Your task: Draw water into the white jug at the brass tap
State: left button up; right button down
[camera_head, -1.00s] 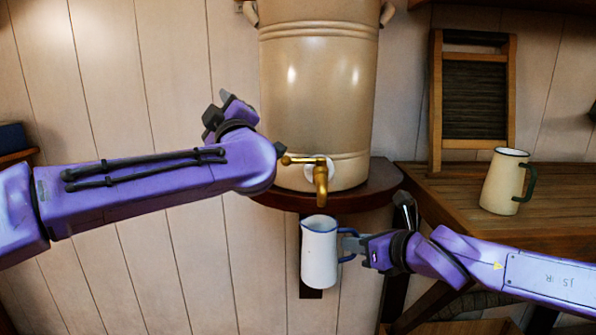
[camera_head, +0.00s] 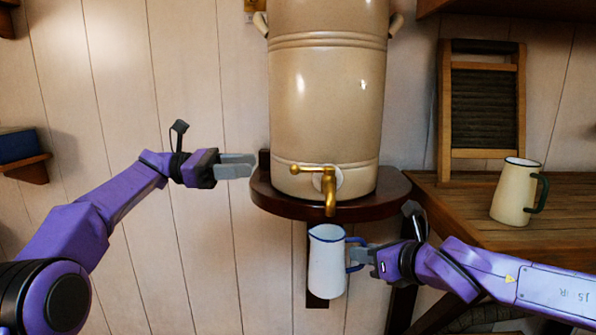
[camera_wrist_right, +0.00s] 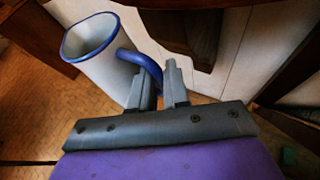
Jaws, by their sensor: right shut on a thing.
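The white jug (camera_head: 327,265) with a blue rim and blue handle hangs upright in the air, below the brass tap (camera_head: 329,188). My right gripper (camera_head: 363,258) is shut on the jug's handle, at its right side. In the right wrist view the jug (camera_wrist_right: 105,65) shows its open mouth, and the fingers (camera_wrist_right: 160,90) are at the blue handle. The tap sits low on the front of a large beige crock (camera_head: 325,100), its lever pointing left. No water stream is visible. My left gripper (camera_head: 250,165) is left of the crock, apart from the lever; its finger gap is unclear.
The crock stands on a dark round wall shelf (camera_head: 270,195). A cream jug with a green handle (camera_head: 512,190) stands on the wooden counter (camera_head: 560,215) at the right, near a washboard (camera_head: 483,105). A small shelf (camera_head: 28,172) with a blue item is at far left.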

aim_at(298, 168)
pick_arm(q)
jog(key=shift+y, duration=0.3)
jog(key=d, duration=0.8)
jog(key=d+f, duration=0.1)
jog(key=d, duration=0.3)
grip_shut()
